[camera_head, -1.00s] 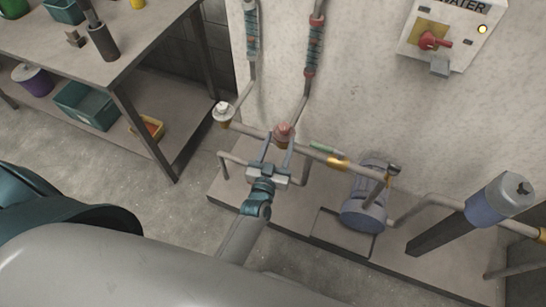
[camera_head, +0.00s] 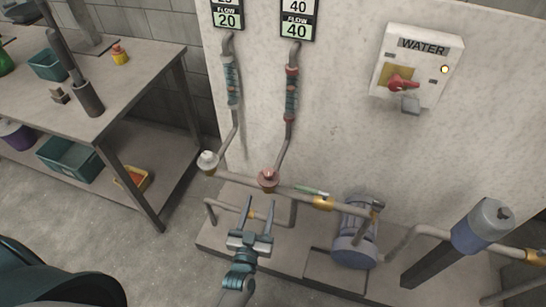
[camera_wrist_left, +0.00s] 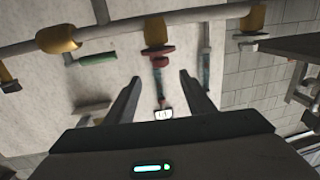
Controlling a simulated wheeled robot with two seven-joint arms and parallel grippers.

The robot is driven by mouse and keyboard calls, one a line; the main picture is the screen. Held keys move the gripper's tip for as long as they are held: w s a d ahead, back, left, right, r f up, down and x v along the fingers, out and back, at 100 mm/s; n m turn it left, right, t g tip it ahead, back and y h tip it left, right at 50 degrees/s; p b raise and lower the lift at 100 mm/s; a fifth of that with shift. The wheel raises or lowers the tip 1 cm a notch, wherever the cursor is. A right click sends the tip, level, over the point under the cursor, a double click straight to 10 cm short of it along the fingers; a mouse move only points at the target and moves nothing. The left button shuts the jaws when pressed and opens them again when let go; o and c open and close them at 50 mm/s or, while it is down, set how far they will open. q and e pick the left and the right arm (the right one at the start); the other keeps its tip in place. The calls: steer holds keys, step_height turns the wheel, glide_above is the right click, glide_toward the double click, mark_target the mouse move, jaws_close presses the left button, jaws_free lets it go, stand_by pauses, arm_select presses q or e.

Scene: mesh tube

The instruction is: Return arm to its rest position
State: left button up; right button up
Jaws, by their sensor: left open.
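My left gripper (camera_head: 257,222) is in the lower middle of the head view, its two fingers spread apart with nothing between them. It is in front of and below the red valve knob (camera_head: 268,178) on the pipe, apart from it. In the left wrist view the open fingers (camera_wrist_left: 160,88) point toward the wall, with the red valve (camera_wrist_left: 158,52) seen beyond and between them. The white valve knob (camera_head: 207,159) is to the left on the same pipe. My right gripper is not in view.
A pump (camera_head: 352,240) and a blue-grey cylinder (camera_head: 472,230) stand right on the low plinth. A water switch box (camera_head: 418,68) with a red handle and lit lamp hangs on the wall. A workbench (camera_head: 120,90) with bins is at left. Floor between bench and plinth is clear.

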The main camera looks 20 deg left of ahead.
arm_select(q)
steer(key=s+d+f+m+g+h, duration=0.1)
steer(key=s+f+g, duration=0.3)
steer(key=f, duration=0.5)
steer(key=s+d+f+m+g+h, duration=0.1)
steer(key=s+f, duration=0.5)
steer(key=f, duration=0.3)
steer(key=s+f+m+g+h, duration=0.1)
steer(key=s+f+g, duration=0.3)
steer(key=f, duration=0.5)
steer(key=s+a+f+g, duration=0.3)
steer(key=s+f, duration=0.4)
steer(key=s, duration=0.5)
steer(key=s+a+f+g, duration=0.3)
steer(key=s+f, duration=0.4)
steer(key=s, duration=0.5)
steer(key=shift+a+m+y, duration=0.3)
steer(key=shift+a+y, duration=0.1)
steer(key=shift+a, duration=0.25)
